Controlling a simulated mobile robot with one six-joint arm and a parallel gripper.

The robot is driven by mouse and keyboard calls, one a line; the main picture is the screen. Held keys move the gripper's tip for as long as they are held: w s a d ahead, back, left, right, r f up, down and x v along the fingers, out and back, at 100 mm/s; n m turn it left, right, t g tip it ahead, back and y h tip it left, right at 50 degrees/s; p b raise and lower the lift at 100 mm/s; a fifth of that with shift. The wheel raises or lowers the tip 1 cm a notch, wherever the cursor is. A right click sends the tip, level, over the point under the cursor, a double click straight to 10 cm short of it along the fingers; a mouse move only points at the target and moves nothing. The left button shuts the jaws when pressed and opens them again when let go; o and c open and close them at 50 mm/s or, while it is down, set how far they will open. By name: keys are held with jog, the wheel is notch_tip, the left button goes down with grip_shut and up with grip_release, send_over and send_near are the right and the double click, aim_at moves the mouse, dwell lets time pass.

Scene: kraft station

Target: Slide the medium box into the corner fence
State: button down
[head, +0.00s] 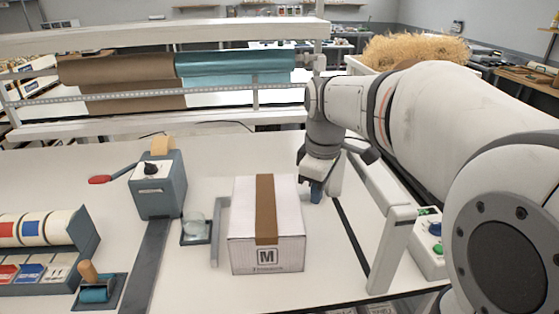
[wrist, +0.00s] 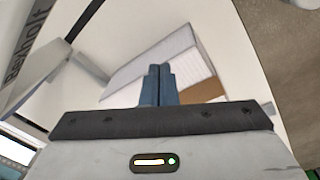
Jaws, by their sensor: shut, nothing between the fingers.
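The medium box (head: 288,212) is a white carton with a brown tape strip and an "M" on its front, upright on the white table. A grey corner fence (head: 214,238) stands just left of the box, with a narrow gap; the box hides part of it. My gripper (head: 316,191) points down, with its blue fingers shut and empty, just right of the box near its far right corner. In the wrist view the shut fingers (wrist: 158,82) overlap the box (wrist: 180,55); I cannot tell whether they touch it.
A white rail (head: 392,245) stands right of the box, with a button panel (head: 430,240) beyond it. A small glass dish (head: 194,229) and a grey tape dispenser (head: 158,185) stand left of the fence. A label rack (head: 50,250) is at far left. Paper rolls (head: 235,66) hang behind.

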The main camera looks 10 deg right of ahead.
jog(key=w+r+n+g, duration=0.1)
jog(key=w+r+n, duration=0.1)
jog(key=w+n, duration=0.55)
notch_tip(320, 180, down, 10)
jog(key=shift+w+r+p, duration=0.2)
jog(key=shift+w+p, duration=0.2)
jog(key=shift+w, duration=0.05)
